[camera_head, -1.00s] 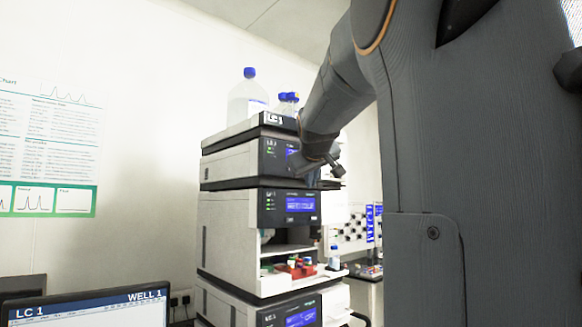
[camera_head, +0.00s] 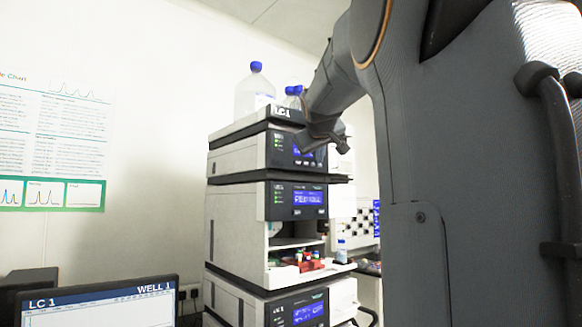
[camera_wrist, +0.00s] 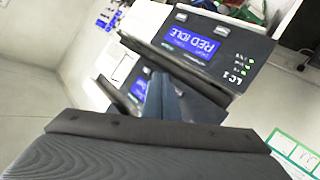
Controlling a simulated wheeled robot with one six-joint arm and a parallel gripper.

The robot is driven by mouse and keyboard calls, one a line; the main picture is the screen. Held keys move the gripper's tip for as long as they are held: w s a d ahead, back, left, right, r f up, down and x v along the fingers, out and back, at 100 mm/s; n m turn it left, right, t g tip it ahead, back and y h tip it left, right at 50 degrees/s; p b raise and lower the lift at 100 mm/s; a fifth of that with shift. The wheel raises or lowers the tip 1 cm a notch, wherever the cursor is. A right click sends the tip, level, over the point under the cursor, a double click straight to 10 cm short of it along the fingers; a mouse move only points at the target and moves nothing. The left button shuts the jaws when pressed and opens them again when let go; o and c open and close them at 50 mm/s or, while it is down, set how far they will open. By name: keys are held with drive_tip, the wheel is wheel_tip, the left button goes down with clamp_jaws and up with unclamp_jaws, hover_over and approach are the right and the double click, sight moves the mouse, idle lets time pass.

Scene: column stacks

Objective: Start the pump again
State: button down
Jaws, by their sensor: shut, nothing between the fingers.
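The LC 1 stack (camera_head: 225,235) stands in the middle of the head view, with several modules one above another. The upper module's blue display (camera_head: 303,155) is partly behind my arm. The middle module's display (camera_head: 310,198) is lit; its text is too small to read here. In the wrist view, turned upside down, a display (camera_wrist: 190,40) reads RED IDLE beside an LC 1 label with small green lights. A second lit display (camera_wrist: 138,88) is partly hidden by my fingers. My gripper (camera_wrist: 160,82) is shut and empty, in front of the stack; contact cannot be told.
Bottles with blue caps (camera_head: 256,92) stand on top of the stack. An open bay with red and other small items (camera_head: 305,264) lies below the middle module. A monitor (camera_head: 100,312) is at the lower left, and a chart (camera_head: 55,145) hangs on the wall.

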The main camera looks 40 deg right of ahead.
approach(302, 166)
drive_tip(key=shift+w+d+f+b, duration=0.1)
drive_tip(key=shift+w+d+f, duration=0.2)
drive_tip(key=shift+d, duration=0.2)
drive_tip(key=shift+w+d+f+b, duration=0.15)
drive_tip(key=shift+w+d, duration=0.15)
drive_tip(key=shift+d, duration=0.2)
drive_tip(key=shift+w+d+f+b, duration=0.1)
drive_tip(key=shift+w+d+f, duration=0.2)
drive_tip(key=shift+d, duration=0.2)
drive_tip(key=shift+w, duration=0.1)
idle(0.8)
drive_tip(key=shift+w, duration=0.3)
drive_tip(key=shift+w+a, duration=0.1)
drive_tip(key=shift+w, duration=0.3)
idle(0.7)
drive_tip(key=shift+s, duration=0.8)
drive_tip(key=s, duration=0.5)
drive_tip(key=shift+d, duration=0.3)
